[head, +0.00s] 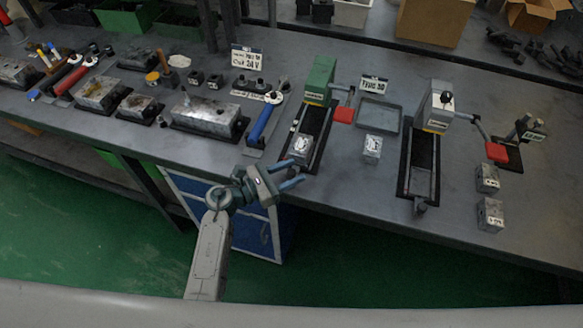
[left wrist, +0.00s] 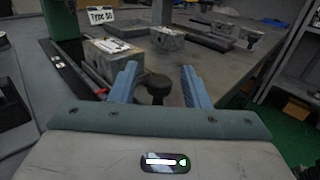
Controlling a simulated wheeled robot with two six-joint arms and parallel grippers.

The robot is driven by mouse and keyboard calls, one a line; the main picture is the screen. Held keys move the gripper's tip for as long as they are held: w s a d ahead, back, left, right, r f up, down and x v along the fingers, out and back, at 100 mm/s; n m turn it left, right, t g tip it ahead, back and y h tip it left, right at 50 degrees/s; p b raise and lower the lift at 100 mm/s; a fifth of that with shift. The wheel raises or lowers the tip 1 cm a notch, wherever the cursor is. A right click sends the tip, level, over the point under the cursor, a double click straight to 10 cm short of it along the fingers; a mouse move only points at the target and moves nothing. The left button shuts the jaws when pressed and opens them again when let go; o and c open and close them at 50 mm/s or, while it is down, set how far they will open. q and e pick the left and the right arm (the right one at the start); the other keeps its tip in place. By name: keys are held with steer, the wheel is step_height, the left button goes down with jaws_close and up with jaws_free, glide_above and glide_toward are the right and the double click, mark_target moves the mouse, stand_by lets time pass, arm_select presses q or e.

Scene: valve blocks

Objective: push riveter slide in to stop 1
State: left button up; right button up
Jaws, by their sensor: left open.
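A green press (head: 321,80) with a red-tipped lever stands at the back. A dark slide track (head: 310,128) runs from it toward the front edge, with a metal block (head: 302,149) at the near end. A grey press (head: 440,106) with its own dark slide (head: 418,172) stands further right. I cannot read which is the riveter. My left gripper (head: 296,174) is open just in front of the green press's track. In the left wrist view, a dark round knob (left wrist: 158,87) shows beyond and between the open fingers (left wrist: 160,85); contact is not visible. My right gripper is not in view.
A loose block (head: 372,149) and a shallow tray (head: 378,115) lie between the presses. Two more blocks (head: 489,214) are at right. A blue-handled tool (head: 262,125) lies left of the track. The table's front edge is close to my left gripper.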

mark_target(301, 158)
arm_select(q)
steer(key=shift+w+d, duration=0.15)
steer(key=shift+d, duration=0.1)
jaws_close()
steer(key=shift+w+f+b, duration=0.1)
steer(key=shift+w+b, duration=0.25)
steer(key=w+b, duration=0.1)
steer(key=w+d, duration=0.1)
steer(key=w, duration=0.1)
steer(key=shift+w+b, duration=0.15)
steer(key=shift+b, duration=0.25)
steer(key=shift+w, duration=0.1)
jaws_free()
